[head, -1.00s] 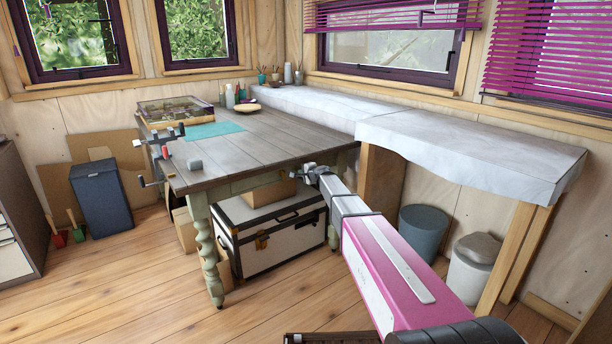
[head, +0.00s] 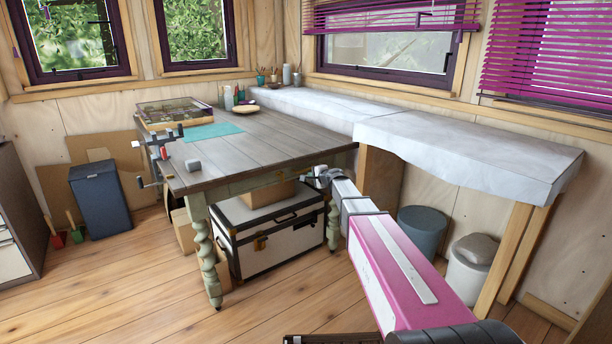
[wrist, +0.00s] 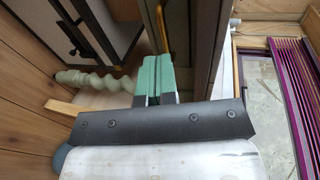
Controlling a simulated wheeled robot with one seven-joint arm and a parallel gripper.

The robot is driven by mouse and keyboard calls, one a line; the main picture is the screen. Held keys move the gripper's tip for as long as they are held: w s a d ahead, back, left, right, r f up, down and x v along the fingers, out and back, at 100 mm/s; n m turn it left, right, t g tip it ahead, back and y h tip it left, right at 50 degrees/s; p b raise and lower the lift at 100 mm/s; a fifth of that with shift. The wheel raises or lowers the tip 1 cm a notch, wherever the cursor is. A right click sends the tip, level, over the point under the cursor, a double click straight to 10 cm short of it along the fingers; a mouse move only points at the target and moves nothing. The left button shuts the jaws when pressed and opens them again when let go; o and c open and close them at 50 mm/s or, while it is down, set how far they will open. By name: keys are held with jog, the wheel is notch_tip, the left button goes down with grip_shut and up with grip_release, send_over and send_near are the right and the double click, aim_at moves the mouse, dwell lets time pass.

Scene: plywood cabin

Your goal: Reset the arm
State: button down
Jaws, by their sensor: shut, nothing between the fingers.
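My arm reaches forward from the lower right of the head view, with a pink and white link. My gripper (head: 312,173) is at its far end, low beside the right edge of the wooden table (head: 262,142), and its fingertips are hard to make out there. In the wrist view, my gripper's green fingers (wrist: 154,75) are shut together with nothing between them. A turned table leg (wrist: 92,80) shows left of the fingers.
A black-and-white trunk (head: 268,238) stands under the table. A cloth-covered counter (head: 470,148) runs along the right, above a blue-grey bin (head: 421,232) and a white bin (head: 468,270). The floor (head: 120,290) at front left is clear.

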jog(key=s+d+f+n+g+h, duration=0.2)
jog(key=s+d+f+n+g, duration=0.2)
jog(key=s, duration=1)
jog(key=s+d+f+n+g+h, duration=0.3)
jog(key=s+f, duration=0.4)
jog(key=s, duration=0.8)
jog(key=s+d+f+n+g+h, duration=0.2)
jog(key=s+d+f+n+g, duration=0.2)
jog(key=s, duration=1)
jog(key=shift+s+d+f+n+g+h, duration=0.35)
jog(key=shift+d+f+g, duration=0.5)
jog(key=shift+d, duration=0.15)
